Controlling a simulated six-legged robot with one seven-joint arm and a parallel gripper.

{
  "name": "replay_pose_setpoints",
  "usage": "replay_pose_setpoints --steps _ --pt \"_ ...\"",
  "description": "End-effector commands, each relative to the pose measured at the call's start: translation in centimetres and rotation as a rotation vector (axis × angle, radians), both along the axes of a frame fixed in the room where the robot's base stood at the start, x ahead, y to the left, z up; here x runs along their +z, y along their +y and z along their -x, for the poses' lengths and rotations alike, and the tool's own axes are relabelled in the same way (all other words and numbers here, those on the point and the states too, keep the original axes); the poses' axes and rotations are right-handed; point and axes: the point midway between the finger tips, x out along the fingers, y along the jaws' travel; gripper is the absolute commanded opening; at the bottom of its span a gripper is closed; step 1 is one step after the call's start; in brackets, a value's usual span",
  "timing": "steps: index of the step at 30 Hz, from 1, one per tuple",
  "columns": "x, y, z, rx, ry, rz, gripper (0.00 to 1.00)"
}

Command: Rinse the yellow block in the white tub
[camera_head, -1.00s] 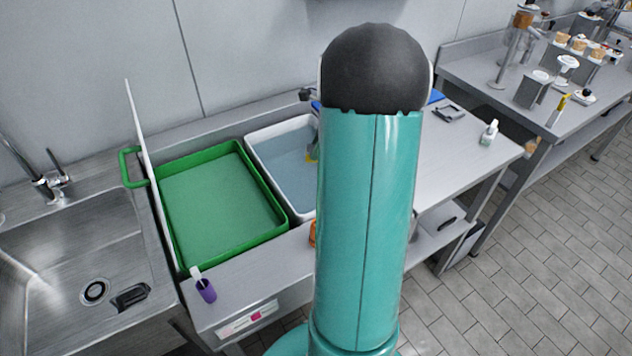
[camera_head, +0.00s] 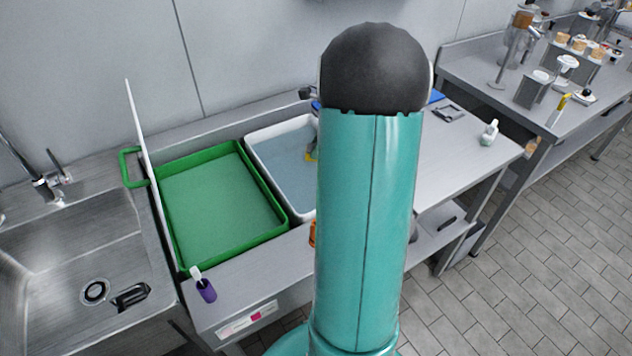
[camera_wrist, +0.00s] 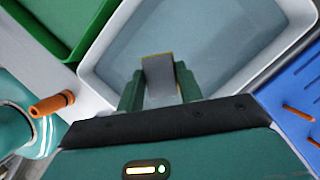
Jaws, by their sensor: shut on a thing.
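The white tub (camera_head: 280,129) holds clear bluish water and sits right of the green tray. It also shows in the wrist view (camera_wrist: 292,42). My gripper (camera_wrist: 159,72) is shut on the yellow block (camera_wrist: 158,76), which shows a grey face with yellow edges between the two green fingers. The gripper and block are over or in the tub's water; I cannot tell how deep. In the head view a small yellow part of the block (camera_head: 311,157) shows beside my arm, which hides the rest and the tub's right side.
A green tray (camera_head: 215,205) lies left of the tub, with a white upright board (camera_head: 150,170) at its left edge. A sink (camera_head: 70,260) is farther left. A purple bottle (camera_head: 206,290) stands at the front edge. A blue mat (camera_wrist: 292,100) with orange sticks lies right of the tub.

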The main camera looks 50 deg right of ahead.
Motion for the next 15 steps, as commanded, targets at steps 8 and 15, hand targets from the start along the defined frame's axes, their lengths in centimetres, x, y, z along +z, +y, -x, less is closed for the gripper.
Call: replay_pose_setpoints --steps 8,15 --pt "0.4 0.0 0.0 0.001 -0.001 0.001 0.12" --pt "2.5 0.0 -0.1 0.0 -0.002 0.002 0.12"
